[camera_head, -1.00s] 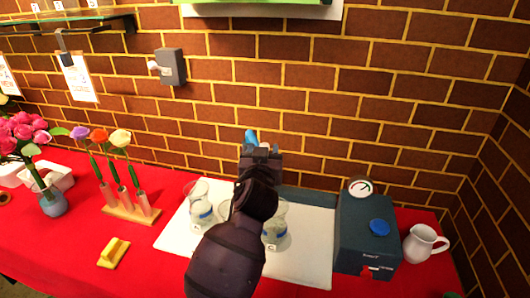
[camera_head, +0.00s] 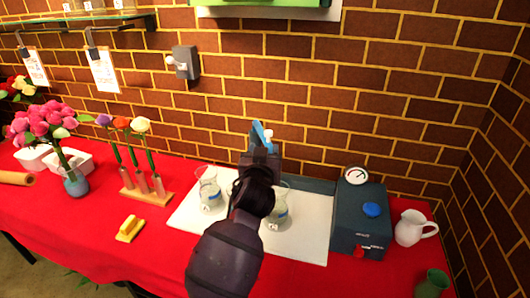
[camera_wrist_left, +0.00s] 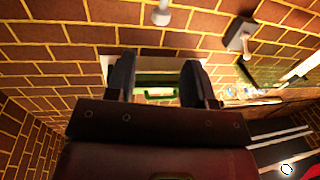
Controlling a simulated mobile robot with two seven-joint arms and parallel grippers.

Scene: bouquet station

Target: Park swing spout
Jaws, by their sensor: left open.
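A small blue curved piece (camera_head: 258,130) shows above my left gripper (camera_head: 264,146), with a white tip beside it; I cannot tell for sure whether it is the swing spout. The dark dispenser box (camera_head: 360,232) has a gauge, a blue knob and a red switch, and stands right of the gripper. In the left wrist view my left gripper (camera_wrist_left: 158,85) is open, with nothing between its fingers. A white rounded stub (camera_wrist_left: 160,14) shows at the top of that view, beyond the fingers. My arm hides what lies behind it. My right gripper is out of view.
Glass beakers (camera_head: 209,190) stand on a white mat (camera_head: 305,246) around my arm. A white jug (camera_head: 411,229) stands right of the box and a green cup (camera_head: 433,284) in front. A wooden tube rack (camera_head: 150,197) and a yellow block (camera_head: 130,229) are at left.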

